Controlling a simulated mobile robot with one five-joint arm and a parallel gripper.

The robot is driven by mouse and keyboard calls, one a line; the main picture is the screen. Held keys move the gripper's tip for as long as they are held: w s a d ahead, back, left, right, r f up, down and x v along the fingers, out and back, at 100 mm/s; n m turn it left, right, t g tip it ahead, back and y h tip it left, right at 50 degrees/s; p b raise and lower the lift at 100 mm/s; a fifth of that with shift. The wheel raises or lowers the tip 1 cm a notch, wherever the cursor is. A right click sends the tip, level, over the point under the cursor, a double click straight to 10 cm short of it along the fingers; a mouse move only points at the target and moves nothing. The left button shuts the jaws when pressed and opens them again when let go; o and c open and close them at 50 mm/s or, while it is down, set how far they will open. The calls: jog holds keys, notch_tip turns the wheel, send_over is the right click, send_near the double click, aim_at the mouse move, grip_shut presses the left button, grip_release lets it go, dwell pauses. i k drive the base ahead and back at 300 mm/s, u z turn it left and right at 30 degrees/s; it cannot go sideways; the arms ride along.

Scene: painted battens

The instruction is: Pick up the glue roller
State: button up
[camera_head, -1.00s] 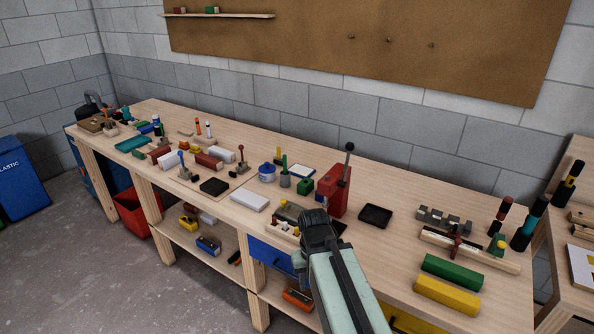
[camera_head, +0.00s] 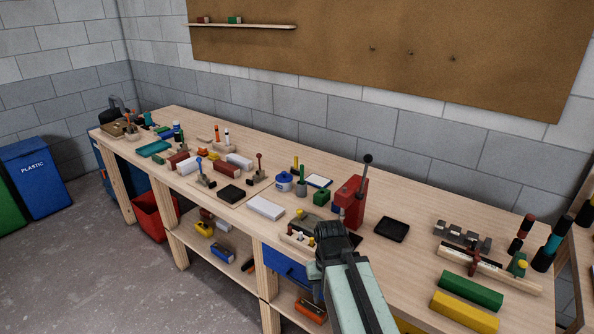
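I cannot tell for certain which small thing on the workbench (camera_head: 420,195) is the glue roller. In the middle of the bench stand a blue-and-white jar (camera_head: 284,183) and a grey pot with a green upright handle (camera_head: 301,188). Farther left are an upright tool with a blue knob (camera_head: 202,177) and one with a red-brown knob (camera_head: 259,167). My gripper (camera_head: 330,240) is over the bench's front edge, seen from behind, near a tray of small knobs (camera_head: 297,240). Its fingertips are hidden, so I cannot see whether it is open or holds anything.
A red lever press (camera_head: 349,203) stands just behind my gripper, with a black tray (camera_head: 391,229) to its right. Green (camera_head: 471,291) and yellow (camera_head: 464,311) battens lie at the right. A white block (camera_head: 266,208) lies left of my gripper. Bare bench shows along the back.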

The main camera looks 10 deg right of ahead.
aim_at(295, 170)
jog(key=u, duration=2.45)
jog(key=i, duration=3.2)
jog(key=z, duration=3.2)
jog(key=i, duration=0.95)
jog(key=z, duration=0.05)
